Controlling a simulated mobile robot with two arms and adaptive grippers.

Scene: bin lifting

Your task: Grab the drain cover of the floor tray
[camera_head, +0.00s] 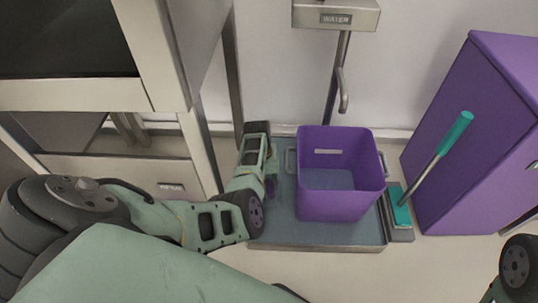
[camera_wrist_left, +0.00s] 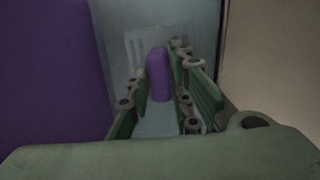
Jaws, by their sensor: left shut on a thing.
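The floor tray (camera_head: 285,232) is a grey-blue shallow tray with a metal rim, on the floor under the water tap. The drain cover (camera_wrist_left: 157,76) shows in the left wrist view as an upright, rounded purple piece above the tray surface. My left gripper (camera_head: 269,184) is low over the left side of the tray, between its left edge and the purple bin. In the left wrist view its green fingers (camera_wrist_left: 163,95) stand on both sides of the purple piece and are shut on it. In the head view my arm hides most of the cover.
A purple bin (camera_head: 341,207) stands on the tray, close to the right of my left gripper. A squeegee with a teal handle (camera_head: 455,132) leans at the tray's right, beside a purple cabinet (camera_head: 478,130). A metal frame (camera_head: 197,150) stands left. The floor in front is clear.

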